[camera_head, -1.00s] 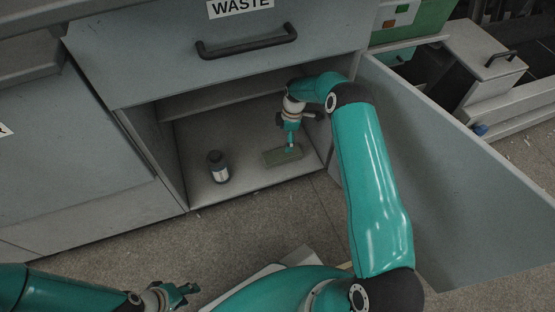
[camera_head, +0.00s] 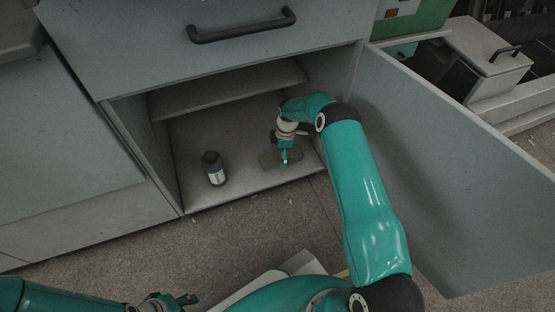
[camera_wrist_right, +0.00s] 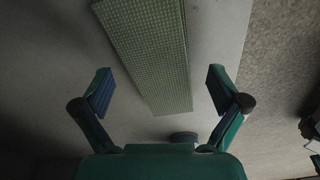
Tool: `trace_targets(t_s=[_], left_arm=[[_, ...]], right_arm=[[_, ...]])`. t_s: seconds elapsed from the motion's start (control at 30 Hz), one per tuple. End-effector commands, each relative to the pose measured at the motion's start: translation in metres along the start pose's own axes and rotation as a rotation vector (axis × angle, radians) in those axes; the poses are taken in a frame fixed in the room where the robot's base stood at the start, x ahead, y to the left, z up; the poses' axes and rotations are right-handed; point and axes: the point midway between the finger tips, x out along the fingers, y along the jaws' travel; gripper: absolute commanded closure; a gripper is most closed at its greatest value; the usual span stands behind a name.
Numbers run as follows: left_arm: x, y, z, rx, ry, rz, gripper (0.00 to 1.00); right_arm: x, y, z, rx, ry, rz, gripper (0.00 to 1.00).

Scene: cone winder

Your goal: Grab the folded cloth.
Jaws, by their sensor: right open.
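The folded cloth (camera_head: 267,160) is a flat green strip on the floor of the open cabinet, near its front right. In the right wrist view the cloth (camera_wrist_right: 150,50) shows a checked weave, and its near end lies between the lines of the two fingers. My right gripper (camera_head: 284,162) is over the cloth in the head view and hides part of it. In the right wrist view the gripper (camera_wrist_right: 160,80) is open, with a finger on either side and nothing clamped. My left gripper (camera_head: 180,300) is at the bottom edge, away from the cabinet; its jaws are unclear.
A dark bottle with a pale label (camera_head: 214,170) stands on the cabinet floor left of the cloth. The cabinet door (camera_head: 450,190) is swung open to the right. A shelf (camera_head: 230,92) is above at the back, and a drawer handle (camera_head: 242,25) higher up.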

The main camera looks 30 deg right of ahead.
Motion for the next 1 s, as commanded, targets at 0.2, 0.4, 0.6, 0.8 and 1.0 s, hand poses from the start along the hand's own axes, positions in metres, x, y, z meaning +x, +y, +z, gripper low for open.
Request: trace_targets(t_s=[0.2, 0.4, 0.6, 0.8, 1.0], left_arm=[[0.0, 0.0, 0.0, 0.0, 0.0, 0.0, 0.6], [0.0, 0.0, 0.0, 0.0, 0.0, 0.0, 0.6], [-0.001, 0.0, 0.0, 0.0, 0.0, 0.0, 0.6], [-0.01, 0.004, 0.0, 0.0, 0.0, 0.0, 0.6], [-0.028, 0.01, 0.0, 0.0, 0.0, 0.0, 0.6]], right_arm=[[0.0, 0.0, 0.0, 0.001, 0.0, -0.001, 0.36], [0.0, 0.0, 0.0, 0.001, 0.0, 0.0, 0.67], [-0.001, 0.0, 0.0, 0.001, 0.0, 0.0, 0.67], [-0.02, 0.001, -0.002, 0.0, 0.0, 0.001, 0.67], [-0.058, 0.0, -0.007, 0.001, 0.0, 0.001, 0.67]])
